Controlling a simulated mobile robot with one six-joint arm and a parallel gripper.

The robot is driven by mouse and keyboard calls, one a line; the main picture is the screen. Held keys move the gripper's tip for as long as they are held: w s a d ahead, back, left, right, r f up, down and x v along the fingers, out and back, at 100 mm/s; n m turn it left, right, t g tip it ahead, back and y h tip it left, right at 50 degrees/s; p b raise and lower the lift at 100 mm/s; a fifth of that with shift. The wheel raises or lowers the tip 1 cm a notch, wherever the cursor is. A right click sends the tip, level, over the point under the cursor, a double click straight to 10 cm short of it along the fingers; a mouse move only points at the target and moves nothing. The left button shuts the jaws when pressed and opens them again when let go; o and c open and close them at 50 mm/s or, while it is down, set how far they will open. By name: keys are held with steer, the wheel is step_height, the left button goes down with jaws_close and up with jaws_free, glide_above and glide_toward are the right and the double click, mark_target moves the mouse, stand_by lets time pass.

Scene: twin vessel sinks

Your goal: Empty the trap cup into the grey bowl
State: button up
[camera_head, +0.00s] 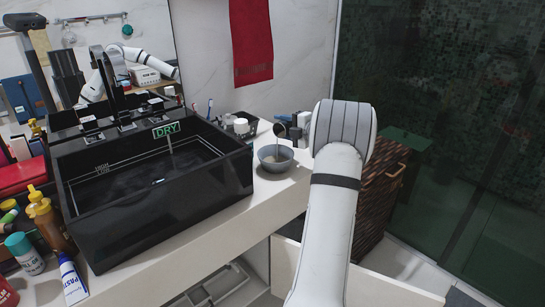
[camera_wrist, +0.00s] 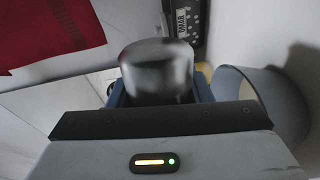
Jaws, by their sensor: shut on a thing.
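The trap cup (camera_wrist: 157,70) is a grey, shiny, rounded piece held between the blue fingers of my gripper (camera_wrist: 160,95) in the wrist view. Its opening and contents cannot be made out there. In the head view my gripper (camera_head: 291,128) is shut beside and above the grey bowl, partly hidden by my own arm. The grey bowl (camera_head: 275,167) stands on the white counter to the right of the black sink. A pale thin streak shows over the bowl's inside. The bowl also shows at the right in the wrist view (camera_wrist: 287,105), apart from the cup.
The black sink (camera_head: 225,178) with a green DRY label fills the counter's middle. Small jars (camera_head: 241,126) and toothbrushes stand behind the bowl. Bottles and a tube (camera_head: 72,280) crowd the left. A red towel (camera_head: 251,40) hangs on the wall. A wicker hamper (camera_head: 380,190) stands right.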

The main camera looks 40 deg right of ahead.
steer(key=shift+a+r+n+b, duration=0.2)
steer(key=shift+n+b, duration=0.5)
steer(key=shift+b, duration=0.6)
